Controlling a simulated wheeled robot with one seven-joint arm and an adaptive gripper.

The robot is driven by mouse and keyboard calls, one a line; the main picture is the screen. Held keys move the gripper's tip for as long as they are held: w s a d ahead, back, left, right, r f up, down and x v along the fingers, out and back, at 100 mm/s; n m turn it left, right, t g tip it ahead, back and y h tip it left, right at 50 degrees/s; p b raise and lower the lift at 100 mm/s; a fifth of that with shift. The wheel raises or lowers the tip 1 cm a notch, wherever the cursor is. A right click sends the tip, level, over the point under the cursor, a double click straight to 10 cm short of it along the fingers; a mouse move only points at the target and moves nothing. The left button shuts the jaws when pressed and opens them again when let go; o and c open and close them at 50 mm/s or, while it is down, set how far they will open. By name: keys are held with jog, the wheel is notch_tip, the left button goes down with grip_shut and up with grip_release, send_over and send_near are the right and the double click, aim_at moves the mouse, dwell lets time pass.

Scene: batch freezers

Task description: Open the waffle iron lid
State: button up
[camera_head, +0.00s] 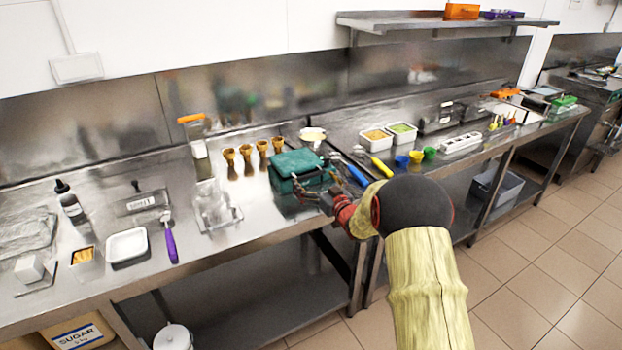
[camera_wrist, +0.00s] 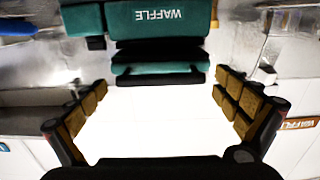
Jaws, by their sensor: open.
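The waffle iron (camera_head: 296,163) is a teal box on the steel counter, and its lid looks shut in the head view. In the wrist view the waffle iron (camera_wrist: 160,22) is at the top, with white WAFFLE lettering on it. A teal bar-like part (camera_wrist: 160,58) with dark edges shows just below the lettering. My gripper (camera_head: 312,197) is at the front right side of the waffle iron. In the wrist view my gripper (camera_wrist: 163,100) has its fingers wide apart with nothing between them. The waffle iron lies beyond the fingertips. Whether any part touches is unclear.
Several waffle cones (camera_head: 246,155) in holders stand left of the waffle iron. A blue-handled tool (camera_head: 357,174) lies to its right, close to my gripper. White tubs (camera_head: 376,140) and colored cups (camera_head: 416,156) stand farther right. The counter's front edge is near my arm.

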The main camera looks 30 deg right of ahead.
aim_at(299, 165)
jog(key=shift+w, duration=1.1)
jog(key=shift+c, duration=1.2)
jog(key=c, duration=1.1)
jog(key=shift+c, duration=0.6)
jog(key=shift+r, duration=0.1)
